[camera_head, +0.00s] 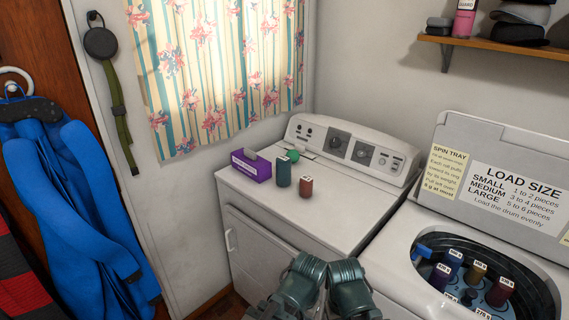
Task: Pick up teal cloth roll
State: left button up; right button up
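The teal cloth roll (283,172) is a dark teal upright cylinder on the white top of the closed machine, near its left part. A reddish-brown roll (306,187) with a pale label stands just to its right and nearer to me. The ends of my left arm (303,277) and my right arm (345,277) show close together at the bottom middle, in front of the machine, apart from the roll. I cannot make out the fingers of either gripper. Nothing is seen held.
A purple box (251,167) stands left of the teal roll, with a green ball (292,155) behind. At right is an open washer tub (427,247) holding several labelled rolls, its lid (515,160) raised. The machine top's front right is clear.

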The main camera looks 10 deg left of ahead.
aim_at(283, 162)
jog(key=i+j, duration=0.2)
jog(key=j, duration=0.15)
jog(key=i+j, duration=0.25)
jog(key=j, duration=0.15)
jog(key=i+j, duration=0.2)
jog(key=j, duration=0.15)
jog(key=i+j, duration=0.25)
jog(key=j, duration=0.15)
jog(key=k+u, duration=0.05)
